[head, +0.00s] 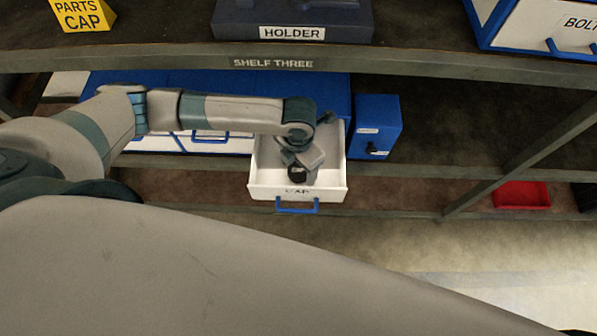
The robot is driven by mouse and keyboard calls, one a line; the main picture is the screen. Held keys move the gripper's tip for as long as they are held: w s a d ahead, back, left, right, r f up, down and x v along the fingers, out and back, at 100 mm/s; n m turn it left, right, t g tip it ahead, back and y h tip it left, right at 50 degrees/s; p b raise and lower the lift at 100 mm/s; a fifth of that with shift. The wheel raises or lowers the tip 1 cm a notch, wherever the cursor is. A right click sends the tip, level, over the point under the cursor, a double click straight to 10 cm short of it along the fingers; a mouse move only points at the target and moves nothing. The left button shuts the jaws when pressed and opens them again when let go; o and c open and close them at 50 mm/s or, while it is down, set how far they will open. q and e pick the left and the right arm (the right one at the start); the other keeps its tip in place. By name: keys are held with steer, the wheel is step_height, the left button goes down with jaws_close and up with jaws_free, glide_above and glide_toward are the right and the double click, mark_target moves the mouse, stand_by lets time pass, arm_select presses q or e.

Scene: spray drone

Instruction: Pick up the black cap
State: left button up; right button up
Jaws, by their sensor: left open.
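A white drawer (331,193) labelled "CAP" stands pulled out below the shelf, with a blue handle (297,207) on its front. My left arm reaches in from the left, and my left gripper (301,170) is open, pointing down inside the drawer. A small dark shape shows at the gripper's end. I cannot tell whether it is the black cap or part of the gripper. The hand hides part of the drawer's floor, and no cap can be made out clearly. My right gripper is not in view.
The edge of shelf three (420,63) runs just above my forearm. A blue box (377,125) stands right of the drawer; closed drawers with blue handles are left of it. A holder base (350,20) and a yellow sign (82,14) stand above. A red tray (522,194) lies lower right.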

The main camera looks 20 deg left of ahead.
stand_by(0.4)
arm_select(q)
steer(key=c, duration=1.1)
steer(key=shift+c, duration=0.2)
steer(key=shift+r, duration=0.1)
steer(key=shift+r+p, duration=0.75)
steer(key=shift+p, duration=0.1)
step_height(320, 180, up, 10)
steer(key=p, duration=0.9)
step_height(320, 180, up, 16)
glide_above(299, 170)
steer(key=shift+a+r, duration=0.1)
steer(key=shift+r, duration=0.1)
